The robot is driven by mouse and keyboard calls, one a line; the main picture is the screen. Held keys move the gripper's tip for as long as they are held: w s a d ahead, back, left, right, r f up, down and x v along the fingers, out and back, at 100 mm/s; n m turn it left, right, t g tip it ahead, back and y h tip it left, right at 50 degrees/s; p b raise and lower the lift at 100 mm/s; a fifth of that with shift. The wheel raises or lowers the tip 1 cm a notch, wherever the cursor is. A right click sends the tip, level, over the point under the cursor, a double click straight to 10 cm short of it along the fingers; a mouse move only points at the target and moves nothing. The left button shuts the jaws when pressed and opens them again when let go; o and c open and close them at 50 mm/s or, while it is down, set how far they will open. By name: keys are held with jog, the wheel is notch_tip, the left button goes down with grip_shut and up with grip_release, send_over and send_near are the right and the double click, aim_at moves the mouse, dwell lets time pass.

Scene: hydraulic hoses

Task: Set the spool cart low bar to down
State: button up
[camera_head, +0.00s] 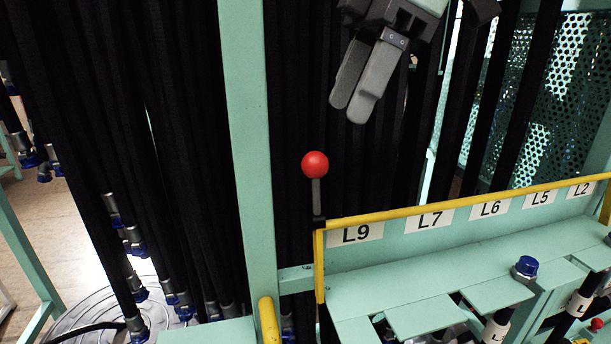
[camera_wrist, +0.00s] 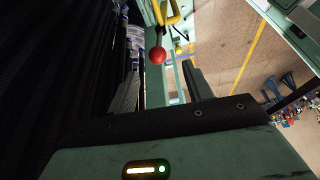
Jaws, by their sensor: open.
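A red ball knob (camera_head: 315,165) tops a short grey upright rod at the left end of a yellow bar (camera_head: 455,202). The yellow bar runs along the top edge of a green rail labelled L9 to L2 and bends down at its left end. My gripper (camera_head: 348,108) is open and empty, above and slightly right of the knob in the head view, pointing down. In the wrist view, the red knob (camera_wrist: 157,55) shows between and beyond the open fingers, with a yellow bar (camera_wrist: 165,14) beside its rod. I see no contact.
A green post (camera_head: 248,140) stands just left of the knob. Black hoses (camera_head: 180,150) hang densely behind and to the left. A blue-capped fitting (camera_head: 525,268) sits on the green rack at right. Another yellow bar end (camera_head: 268,318) shows below the post.

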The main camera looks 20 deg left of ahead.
aim_at(310, 177)
jog(key=x, duration=0.3)
jog(key=p+x, duration=0.1)
jog(key=x, duration=0.3)
jog(key=p+x, duration=0.1)
jog(key=x, duration=0.3)
jog(key=shift+w+a, duration=0.2)
jog(key=shift+a, duration=0.1)
grip_shut()
jog(key=shift+n, duration=0.3)
